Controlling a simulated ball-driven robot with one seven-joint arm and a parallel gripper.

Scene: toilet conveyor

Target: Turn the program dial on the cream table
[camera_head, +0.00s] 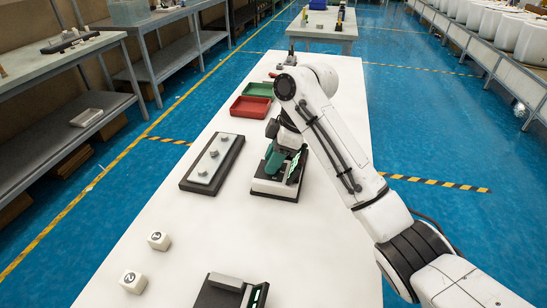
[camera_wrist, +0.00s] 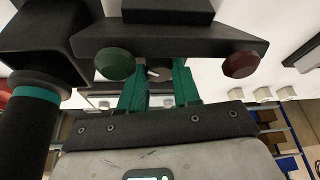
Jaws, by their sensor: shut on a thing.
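The program dial (camera_wrist: 160,74) is a dark round knob with a white pointer mark, on the front of a black control box (camera_wrist: 180,37) in the wrist view. My gripper (camera_wrist: 160,88) has its green fingers closed on either side of the dial. A green button (camera_wrist: 115,63) and a dark red button (camera_wrist: 241,64) flank it. In the head view my gripper (camera_head: 290,165) is low over the black-and-white device (camera_head: 273,188) on the cream table (camera_head: 200,230); the dial is hidden there.
A dark panel with several grey knobs (camera_head: 213,163) lies left of the device. Red (camera_head: 250,107) and green (camera_head: 258,90) trays stand behind. The table's right side is clear.

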